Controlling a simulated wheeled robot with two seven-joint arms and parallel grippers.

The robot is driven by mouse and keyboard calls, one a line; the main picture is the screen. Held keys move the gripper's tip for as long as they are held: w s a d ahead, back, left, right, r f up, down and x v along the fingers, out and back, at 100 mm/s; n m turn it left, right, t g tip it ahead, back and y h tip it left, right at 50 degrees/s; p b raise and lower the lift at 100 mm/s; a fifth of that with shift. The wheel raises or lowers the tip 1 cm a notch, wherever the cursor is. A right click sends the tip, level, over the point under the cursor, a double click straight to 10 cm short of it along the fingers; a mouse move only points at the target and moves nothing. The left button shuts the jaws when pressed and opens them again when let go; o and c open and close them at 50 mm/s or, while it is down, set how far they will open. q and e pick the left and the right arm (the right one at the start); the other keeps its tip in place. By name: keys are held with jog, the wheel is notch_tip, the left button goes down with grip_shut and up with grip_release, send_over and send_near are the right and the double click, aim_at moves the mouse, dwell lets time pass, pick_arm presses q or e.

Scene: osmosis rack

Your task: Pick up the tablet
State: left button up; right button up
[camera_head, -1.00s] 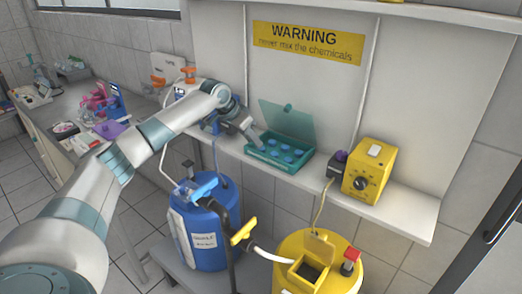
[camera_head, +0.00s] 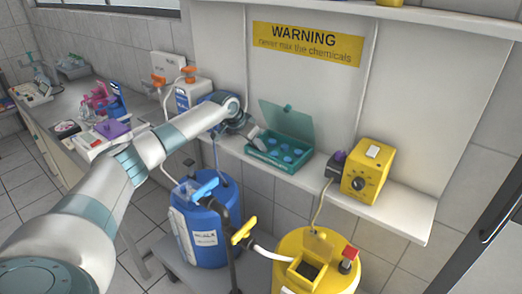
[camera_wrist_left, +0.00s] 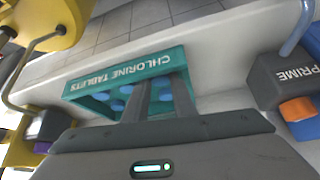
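A teal box (camera_head: 268,162) with an open lid stands on the white shelf and holds several round blue tablets (camera_head: 288,158). In the left wrist view the box (camera_wrist_left: 90,81) reads "CHLORINE TABLETS", and blue tablets (camera_wrist_left: 117,105) show inside. My left gripper (camera_head: 262,146) is at the left side of the box. In the left wrist view its two fingers (camera_wrist_left: 162,76) are apart and reach over the box opening, with a bit of blue between them. The fingers hide part of the tablets. My right gripper is not in view.
A yellow device (camera_head: 368,178) with a dial stands right of the box on the shelf (camera_head: 410,212). Blue (camera_head: 205,235) and yellow (camera_head: 335,270) barrels stand below. The open lid (camera_head: 287,117) rises behind.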

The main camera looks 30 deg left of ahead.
pick_arm(q)
jog(key=c, duration=0.3)
jog(key=shift+r, duration=0.15)
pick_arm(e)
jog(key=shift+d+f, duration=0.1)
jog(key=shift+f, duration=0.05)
